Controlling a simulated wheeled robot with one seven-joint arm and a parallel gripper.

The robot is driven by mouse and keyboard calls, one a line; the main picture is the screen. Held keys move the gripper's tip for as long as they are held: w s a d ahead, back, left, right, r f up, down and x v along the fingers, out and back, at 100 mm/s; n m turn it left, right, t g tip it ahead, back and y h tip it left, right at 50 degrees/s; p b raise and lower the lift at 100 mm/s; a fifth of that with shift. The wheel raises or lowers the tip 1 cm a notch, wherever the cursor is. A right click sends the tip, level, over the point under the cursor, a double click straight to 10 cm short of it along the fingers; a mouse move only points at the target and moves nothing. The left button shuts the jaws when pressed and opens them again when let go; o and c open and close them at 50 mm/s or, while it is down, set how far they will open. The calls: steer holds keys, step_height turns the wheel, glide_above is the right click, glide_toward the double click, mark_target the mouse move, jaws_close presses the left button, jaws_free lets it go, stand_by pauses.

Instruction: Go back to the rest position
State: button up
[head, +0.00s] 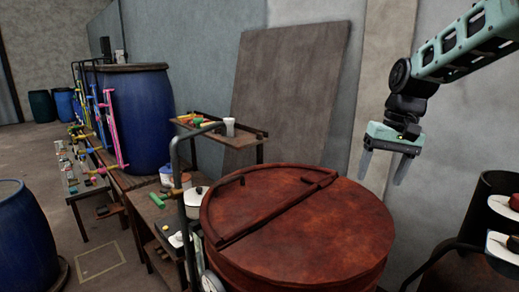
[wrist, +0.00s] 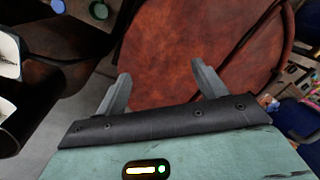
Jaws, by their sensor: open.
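My gripper (head: 384,167) is at the right in the head view, raised above and beside the right edge of a large round reddish-brown vat lid (head: 310,222). Its two grey fingers point down and stand apart with nothing between them. In the wrist view my gripper (wrist: 162,88) also shows with its fingers spread and empty. The reddish-brown lid (wrist: 185,40) lies beyond the fingers there. The lid has a raised bar across it and looks closed in the head view.
A small shelf (head: 245,137) with cups and coloured items stands behind the lid. A white pot (head: 195,203) and a dark pipe (head: 175,165) are at its left. Blue barrels (head: 135,115) stand further left. Dark vessels (head: 492,200) are at the right edge. Bare wall is behind my gripper.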

steer(key=s+a+f+n, duration=0.3)
steer(key=s+a, duration=0.5)
steer(key=a, duration=0.3)
steer(key=s+a+f+n+b, duration=0.1)
steer(key=s+a+f+n, duration=0.2)
steer(key=s, duration=0.7)
steer(key=s+a+f+n+h+b, duration=0.1)
steer(key=s+a+f+n, duration=0.2)
steer(key=s, duration=0.8)
step_height(320, 180, down, 2)
steer(key=shift+a+f, duration=0.15)
steer(key=shift+a, duration=0.35)
